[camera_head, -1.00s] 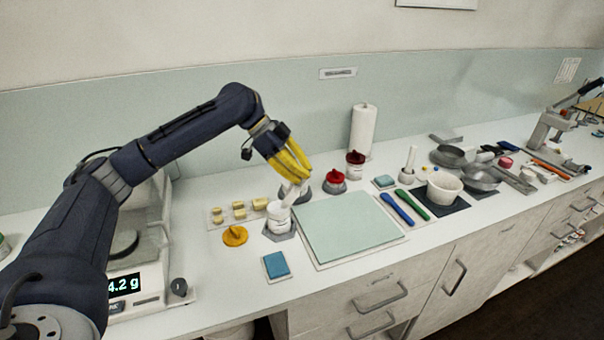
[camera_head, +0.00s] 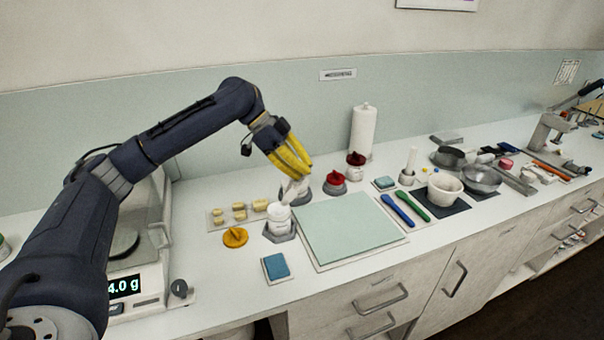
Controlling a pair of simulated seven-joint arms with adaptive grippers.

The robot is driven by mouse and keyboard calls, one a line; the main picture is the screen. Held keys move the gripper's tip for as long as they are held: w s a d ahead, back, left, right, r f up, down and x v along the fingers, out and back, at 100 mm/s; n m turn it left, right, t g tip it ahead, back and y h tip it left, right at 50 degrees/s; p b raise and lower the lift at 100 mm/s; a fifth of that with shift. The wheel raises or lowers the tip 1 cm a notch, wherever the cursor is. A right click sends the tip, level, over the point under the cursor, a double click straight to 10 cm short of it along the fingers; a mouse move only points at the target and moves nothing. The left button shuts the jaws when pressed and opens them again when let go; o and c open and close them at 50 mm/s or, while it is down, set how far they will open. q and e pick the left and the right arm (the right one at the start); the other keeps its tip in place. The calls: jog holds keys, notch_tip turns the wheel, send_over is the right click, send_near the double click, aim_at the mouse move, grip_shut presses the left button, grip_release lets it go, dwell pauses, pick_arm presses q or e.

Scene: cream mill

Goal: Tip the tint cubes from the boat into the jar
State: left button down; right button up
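My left gripper (camera_head: 291,165), with yellow fingers, reaches down from the upper left. The jar stands upright in a grey hexagonal holder (camera_head: 279,235). The tint cubes cannot be made out, and the inside of the jar is too small to read. My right gripper is not in view.
An orange lid (camera_head: 235,237) lies left of the jar, before a tray of yellowish pieces (camera_head: 217,223). A scale (camera_head: 140,285) reading 4.0 g is at left. A pale green mat (camera_head: 346,229) lies right of the jar, red-topped pots (camera_head: 336,178) behind. A blue pad (camera_head: 276,266) lies in front.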

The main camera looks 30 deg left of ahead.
pick_arm(q)
jog(key=shift+r, duration=0.7)
jog(key=shift+w+d+r+y, duration=0.1)
jog(key=shift+d+r+y, duration=0.1)
jog(key=shift+r+y, duration=0.25)
jog(key=shift+w+d+r+g+y, duration=0.15)
jog(key=shift+d+r+g+y, duration=0.4)
jog(key=shift+y, duration=1.15)
jog(key=shift+w+d+r+g+y, duration=0.2)
jog(key=shift+r+g+y, duration=0.45)
jog(key=shift+y, duration=1)
jog(key=shift+w+d+r+g+y, duration=0.1)
jog(key=shift+d+r+g+y, duration=0.55)
jog(key=shift+y, duration=1.05)
jog(key=shift+a+r+t, duration=0.15)
jog(key=shift+r+t, duration=0.05)
jog(key=shift+t, duration=0.05)
